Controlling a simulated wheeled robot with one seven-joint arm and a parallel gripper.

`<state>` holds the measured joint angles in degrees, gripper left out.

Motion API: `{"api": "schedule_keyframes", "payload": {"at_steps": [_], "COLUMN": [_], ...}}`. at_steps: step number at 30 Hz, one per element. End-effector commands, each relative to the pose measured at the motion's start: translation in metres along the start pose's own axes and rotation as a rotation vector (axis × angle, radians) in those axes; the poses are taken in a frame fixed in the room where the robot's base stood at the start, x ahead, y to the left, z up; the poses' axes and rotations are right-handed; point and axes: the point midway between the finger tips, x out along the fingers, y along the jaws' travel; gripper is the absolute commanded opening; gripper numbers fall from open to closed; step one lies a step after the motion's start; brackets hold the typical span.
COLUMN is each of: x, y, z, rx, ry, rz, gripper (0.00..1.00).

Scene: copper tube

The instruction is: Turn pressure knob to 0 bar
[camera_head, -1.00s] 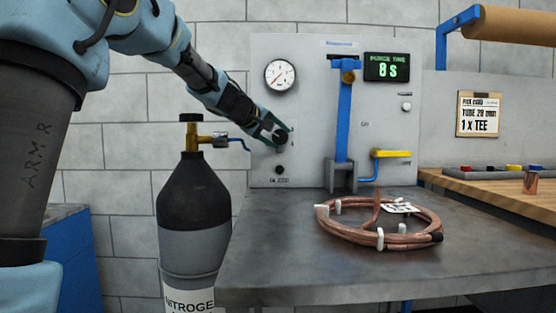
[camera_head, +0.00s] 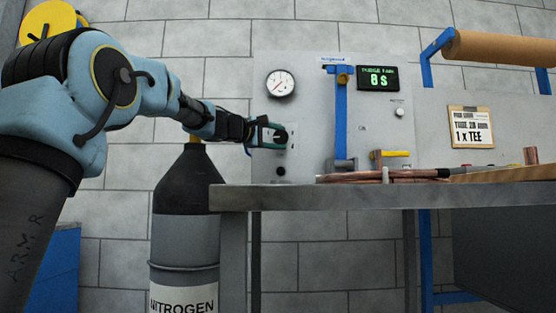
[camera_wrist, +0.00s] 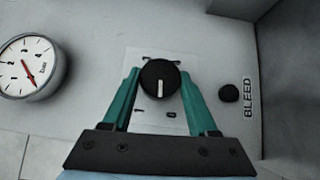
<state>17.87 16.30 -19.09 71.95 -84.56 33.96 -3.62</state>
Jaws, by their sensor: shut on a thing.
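The pressure knob (camera_wrist: 158,84) is black and round with a white pointer line, set on a pale plate on the grey panel. In the wrist view the line points down toward my gripper. My gripper (camera_wrist: 158,90) is shut on the knob, one green finger on each side. In the head view my gripper (camera_head: 281,136) reaches the panel from the left and partly hides the knob. The round gauge (camera_head: 281,83) is above it. In the wrist view the gauge (camera_wrist: 28,66) shows a red needle pointing to lower right; its exact reading is too small to tell.
A black BLEED button (camera_wrist: 229,93) is beside the knob in the wrist view. A nitrogen cylinder (camera_head: 186,235) stands below my arm. A green display (camera_head: 378,77) and yellow-handled valve (camera_head: 390,154) are farther right.

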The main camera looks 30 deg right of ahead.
Motion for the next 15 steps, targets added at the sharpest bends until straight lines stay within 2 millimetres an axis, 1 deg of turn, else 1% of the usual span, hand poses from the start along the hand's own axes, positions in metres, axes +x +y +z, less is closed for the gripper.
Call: {"api": "schedule_keyframes", "payload": {"at_steps": [1,15], "x": [-0.0007,-0.0001], "y": [-0.0129,-0.0110], "z": [-0.0016,-0.0007], "rx": [-0.023,-0.240], "ry": [0.002,0.001], "rz": [0.026,0.242], "gripper": [0.04,0.04]}}
